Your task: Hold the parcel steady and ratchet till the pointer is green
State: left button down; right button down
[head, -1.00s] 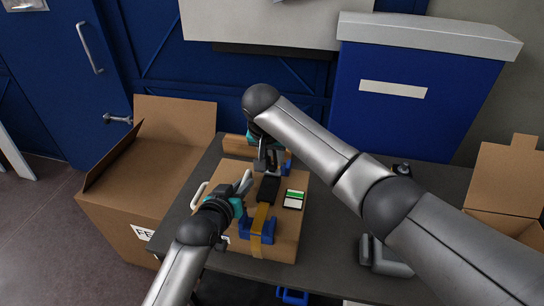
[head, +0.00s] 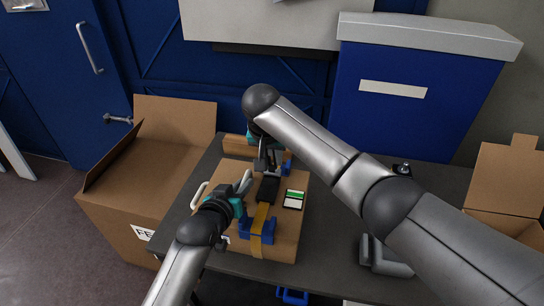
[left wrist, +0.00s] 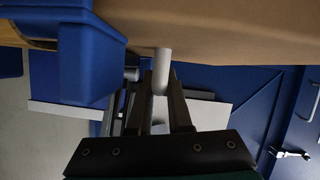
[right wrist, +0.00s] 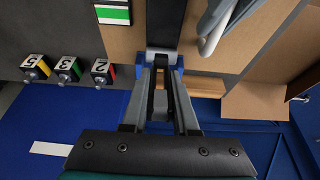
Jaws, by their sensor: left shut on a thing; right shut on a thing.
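The brown parcel (head: 285,240) lies on the dark table, with an orange strap (head: 262,222) and blue corner pieces (head: 258,232) over its edge. A black ratchet (head: 269,188) sits on top, beside a small gauge (head: 293,199) with green and white bands; I cannot make out its pointer. My left gripper (head: 244,184) is at the parcel's left side, shut on a pale handle (left wrist: 161,72). My right gripper (head: 268,160) is above the parcel's far part, shut on the grey end of the ratchet handle (right wrist: 160,102). The right arm hides part of the table.
An open carton (head: 125,210) stands left of the table. A blue bin (head: 410,110) with a grey lid is behind, and another carton (head: 507,180) is at right. Several numbered blocks (right wrist: 70,68) show in the right wrist view.

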aim_at(273, 168)
jog(key=shift+s, duration=0.1)
dwell(0.6)
jog(key=t, duration=0.1)
jog(key=s+t, duration=0.1)
jog(key=t+h, duration=0.1)
jog(key=shift+s+a+f, duration=0.3)
jog(key=shift+s, duration=0.05)
jog(key=shift+s+a+f+t+h, duration=0.2)
jog(key=shift+s+t+h, duration=0.15)
jog(key=shift+t, duration=0.6)
jog(key=shift+s+a+f+t+h, duration=0.1)
jog(key=shift+s+f+t+h, duration=0.25)
jog(key=shift+t, duration=0.6)
jog(key=shift+s+d+r, duration=0.1)
jog(key=c, duration=0.7)
grip_release()
jog(key=shift+r, duration=0.1)
jog(key=v, duration=1.2)
jog(key=shift+s, duration=0.15)
